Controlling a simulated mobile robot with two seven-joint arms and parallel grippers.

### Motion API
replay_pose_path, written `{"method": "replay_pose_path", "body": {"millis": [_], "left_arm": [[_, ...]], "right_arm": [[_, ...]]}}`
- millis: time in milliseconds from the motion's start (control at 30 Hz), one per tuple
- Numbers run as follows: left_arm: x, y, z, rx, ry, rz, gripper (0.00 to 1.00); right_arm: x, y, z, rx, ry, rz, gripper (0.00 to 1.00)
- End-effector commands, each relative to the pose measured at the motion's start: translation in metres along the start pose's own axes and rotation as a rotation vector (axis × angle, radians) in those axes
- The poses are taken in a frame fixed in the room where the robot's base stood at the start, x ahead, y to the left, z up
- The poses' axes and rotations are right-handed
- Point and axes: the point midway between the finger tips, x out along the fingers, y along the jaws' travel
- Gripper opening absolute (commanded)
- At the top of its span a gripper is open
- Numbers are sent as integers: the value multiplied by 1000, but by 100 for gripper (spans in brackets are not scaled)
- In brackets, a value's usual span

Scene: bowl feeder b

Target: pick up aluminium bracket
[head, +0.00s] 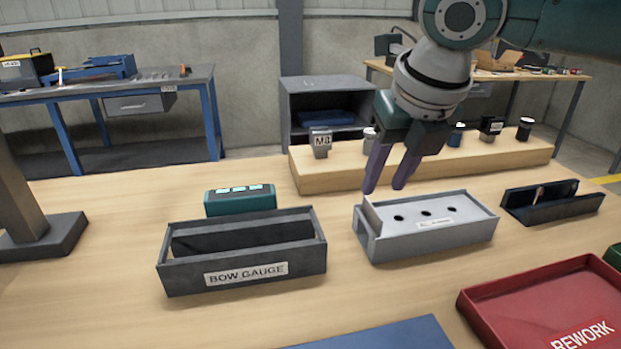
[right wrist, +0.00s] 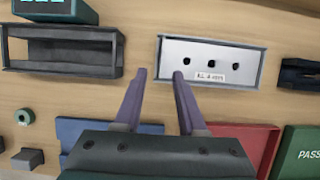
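A light grey metal piece (head: 440,215) with three dark holes, which looks like the aluminium bracket, lies in a grey walled holder (head: 440,244) with a small label. An upright tab shows at its left end in the head view. The piece also shows in the right wrist view (right wrist: 224,62). My right gripper (head: 385,190) points down, open and empty. Its purple fingertips appear above the left end of the piece in the head view; the exact height gap is hard to tell. The right wrist view shows the parted fingers (right wrist: 159,74) near that end. My left gripper is not in view.
A dark open box marked BOW GAUGE (head: 242,252) stands left, with a teal device (head: 240,199) behind. A dark V-shaped block (head: 552,207) is right. A red REWORK tray (head: 475,305) and green PASS tray (right wrist: 302,140) lie nearby. A wooden riser (head: 440,168) stands behind.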

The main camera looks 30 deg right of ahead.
Motion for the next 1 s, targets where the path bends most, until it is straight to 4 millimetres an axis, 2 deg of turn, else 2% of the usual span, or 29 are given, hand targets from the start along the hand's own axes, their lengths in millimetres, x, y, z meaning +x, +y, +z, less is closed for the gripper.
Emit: {"method": "replay_pose_path", "body": {"millis": [33,267,500,800,1000], "left_arm": [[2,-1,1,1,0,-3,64],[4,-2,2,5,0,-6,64],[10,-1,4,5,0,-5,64],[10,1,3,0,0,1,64],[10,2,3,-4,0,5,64]], "right_arm": [[8,0,-1,2,2,0,40],[31,-2,-2,2,3,-1,40],[66,-4,-3,3,1,0,40],[70,-4,-3,1,-1,0,40],[70,-4,-3,1,-1,0,19]]}}
